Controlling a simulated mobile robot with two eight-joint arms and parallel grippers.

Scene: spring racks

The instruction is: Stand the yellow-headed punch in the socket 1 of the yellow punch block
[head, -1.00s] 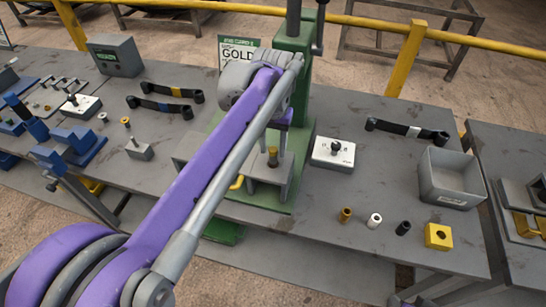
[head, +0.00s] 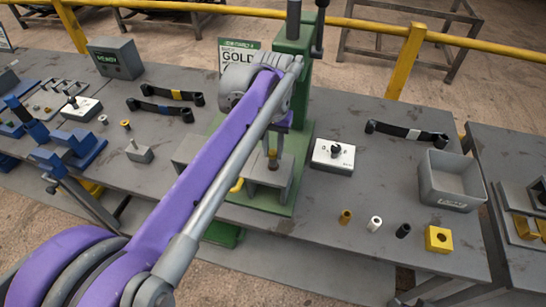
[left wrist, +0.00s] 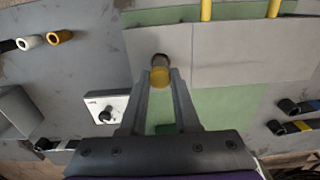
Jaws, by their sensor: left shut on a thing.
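The yellow-headed punch (left wrist: 160,76) shows in the left wrist view as a yellow head between my left fingertips, with a grey part beyond it. My left gripper (left wrist: 160,82) is shut on that head. In the head view my left gripper (head: 273,143) is at the green press, and the punch (head: 273,158) is upright below it, over the grey fixture; I cannot tell whether it touches. A yellow block (head: 438,238) with one dark hole on top stands at the bench's right front. My right gripper is not in view.
The green press (head: 304,95) rises just behind my left gripper. Brass (head: 345,216), white (head: 374,223) and black (head: 403,230) cylinders stand left of the yellow block. A grey bin (head: 450,180) and a white dial box (head: 333,156) are nearby. Bench between them is clear.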

